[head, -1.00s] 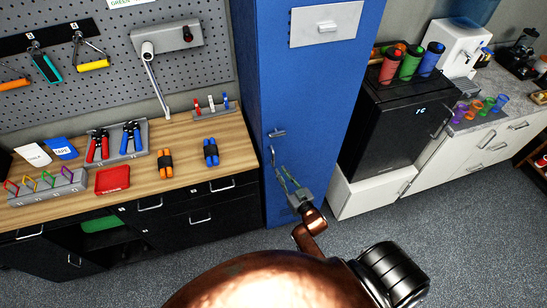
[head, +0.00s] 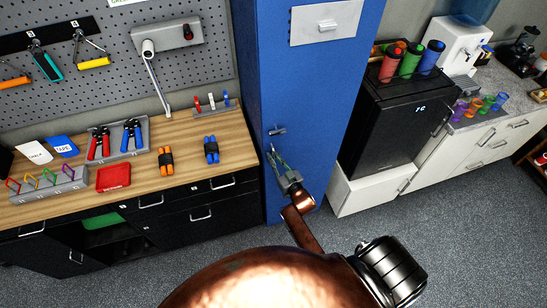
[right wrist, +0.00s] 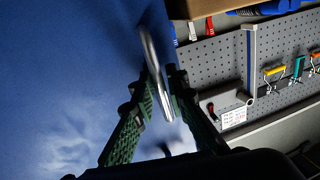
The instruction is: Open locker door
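The blue locker (head: 300,90) stands upright in the middle of the head view, its door front flush and closed. A small metal latch (head: 277,131) sits on its front. My right gripper (head: 273,157) is at the locker front just below that latch. In the right wrist view the metal door handle (right wrist: 150,60) runs between the two green fingers of my right gripper (right wrist: 160,88). The fingertips are drawn in close on both sides of the bar and look shut on it. My left gripper is not in view.
A wooden workbench (head: 225,138) with tools and a pegboard (head: 90,75) is left of the locker. A black mini fridge (head: 390,125) on a white base and a white counter (head: 470,155) are to the right. Grey floor (head: 440,220) in front is clear.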

